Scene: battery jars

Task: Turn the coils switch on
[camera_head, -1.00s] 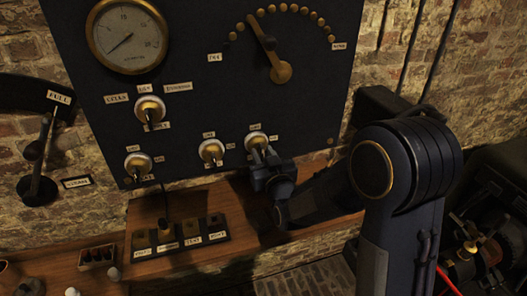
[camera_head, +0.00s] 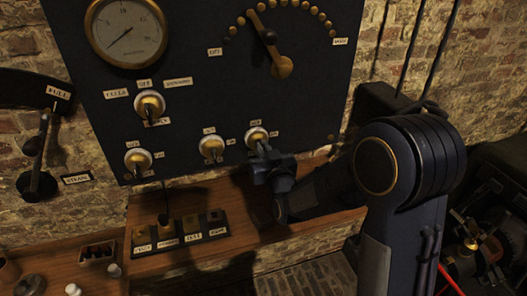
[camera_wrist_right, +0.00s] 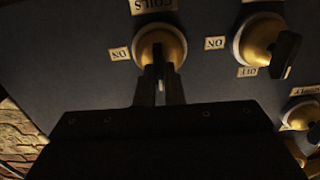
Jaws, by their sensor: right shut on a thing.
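The coils switch (camera_head: 256,136) is a brass and white knob with a dark lever, at the lower right of the black panel. It also shows in the right wrist view (camera_wrist_right: 174,48), with an upside-down COILS label (camera_wrist_right: 152,5) and an ON label (camera_wrist_right: 120,53) beside it. My right gripper (camera_head: 264,151) is shut on its lever. In the right wrist view the fingers (camera_wrist_right: 159,88) close around the lever, which looks roughly upright in the picture. The fingers hide part of the knob, so its exact setting is hard to tell. My left gripper is out of view.
A similar knob (camera_head: 211,148) is close on the left, with others further left and a large brass dial arm (camera_head: 272,50) above. A lever (camera_head: 38,165) stands at the far left.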

